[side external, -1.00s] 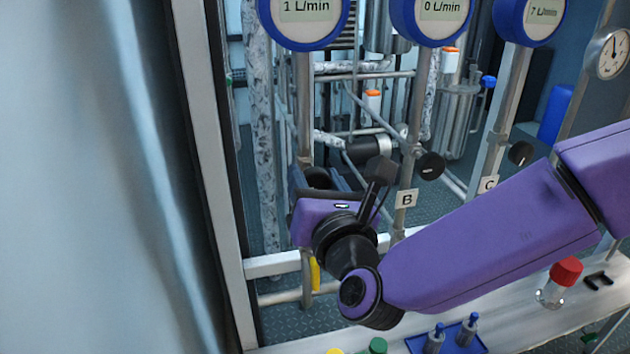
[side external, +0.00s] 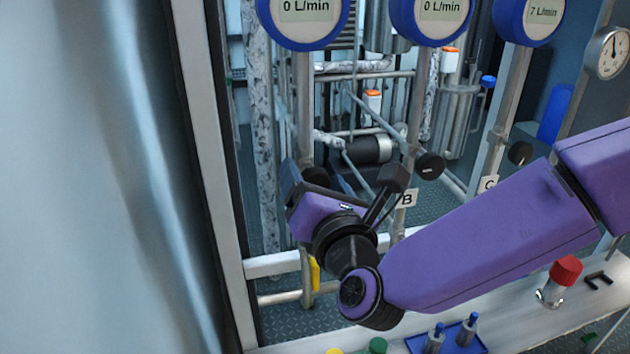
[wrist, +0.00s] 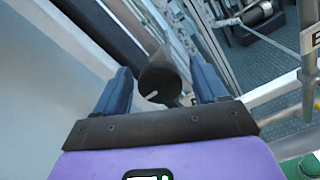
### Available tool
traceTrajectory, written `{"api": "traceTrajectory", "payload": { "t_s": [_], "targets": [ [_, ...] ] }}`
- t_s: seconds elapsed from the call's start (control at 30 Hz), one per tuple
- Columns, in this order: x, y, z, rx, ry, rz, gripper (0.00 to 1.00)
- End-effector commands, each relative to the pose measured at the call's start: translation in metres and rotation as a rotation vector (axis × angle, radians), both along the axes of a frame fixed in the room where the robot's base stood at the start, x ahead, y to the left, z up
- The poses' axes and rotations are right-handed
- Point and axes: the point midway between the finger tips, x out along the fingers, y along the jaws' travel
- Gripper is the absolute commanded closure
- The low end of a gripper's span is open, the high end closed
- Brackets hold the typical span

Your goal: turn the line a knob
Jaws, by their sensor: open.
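The line A knob is the dark round knob (wrist: 160,84) with a white mark on its face in the wrist view. It sits between the two blue fingers of my gripper (wrist: 162,80), and gaps appear on both sides of it. In the side view the knob (side external: 316,176) shows only in part on the leftmost pipe, behind my gripper (side external: 315,182). The gripper is open and tilted around the knob. The display (side external: 305,10) above this pipe reads 0 L/min. No A label is visible.
The line B knob (side external: 430,165) stands close to the right of my wrist, near the B label (side external: 408,198). The line C knob (side external: 520,153) is farther right. A white frame post (side external: 205,150) stands left. A red-capped bottle (side external: 557,283) and blue tray (side external: 450,341) are in front.

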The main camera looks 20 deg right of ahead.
Motion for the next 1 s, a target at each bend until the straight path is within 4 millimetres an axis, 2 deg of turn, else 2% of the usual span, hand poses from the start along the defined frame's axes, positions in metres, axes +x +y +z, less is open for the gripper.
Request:
{"api": "traceTrajectory", "payload": {
  "t_s": [0.13, 0.27, 0.8, 1.0],
  "targets": [
    [-0.006, 0.0, 0.0, 0.0, 0.0, 0.001, 0.28],
    [-0.022, 0.001, 0.0, 0.0, -0.001, 0.003, 0.28],
    [-0.134, 0.001, 0.0, 0.001, 0.001, 0.005, 0.28],
    [-0.163, 0.001, 0.0, 0.0, 0.0, 0.002, 0.28]
  ]
}}
